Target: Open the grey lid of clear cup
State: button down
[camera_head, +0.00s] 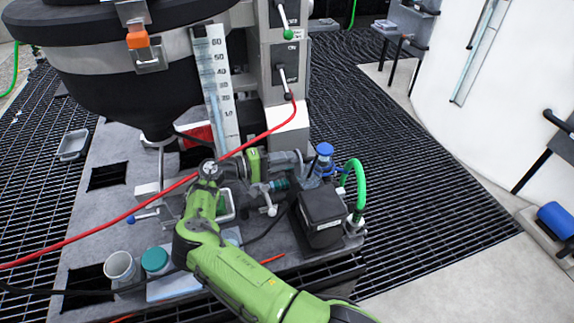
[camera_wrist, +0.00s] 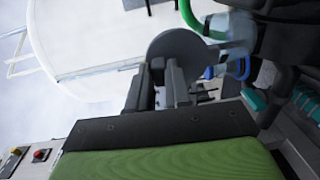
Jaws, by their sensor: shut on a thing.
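The grey lid (camera_wrist: 186,47) shows as a round disc at the tips of my gripper (camera_wrist: 166,72) in the wrist view. My gripper's fingers are closed on the lid's edge. The clear cup (camera_wrist: 235,30) is just right of the lid, partly hidden by it, with blue parts below. In the head view my gripper (camera_head: 297,164) reaches right, close beside the clear cup (camera_head: 324,167), which has a blue part on top. The lid is hard to make out there. I cannot tell whether lid and cup still touch.
A green hose (camera_head: 361,185) curves beside the cup, and a black box (camera_head: 321,217) stands in front of it. A large vessel (camera_head: 120,75) with a scale is behind left. Dark grating lies to the right.

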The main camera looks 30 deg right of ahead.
jog(key=shift+a+f+g+h+b, duration=0.25)
jog(key=shift+f+g+h+b, duration=0.05)
jog(key=shift+h+b, duration=0.25)
jog(key=c, duration=1)
grip_release()
jog(key=shift+c, duration=0.2)
jog(key=b+v, duration=0.4)
jog(key=v, duration=1.1)
jog(key=shift+a, duration=0.4)
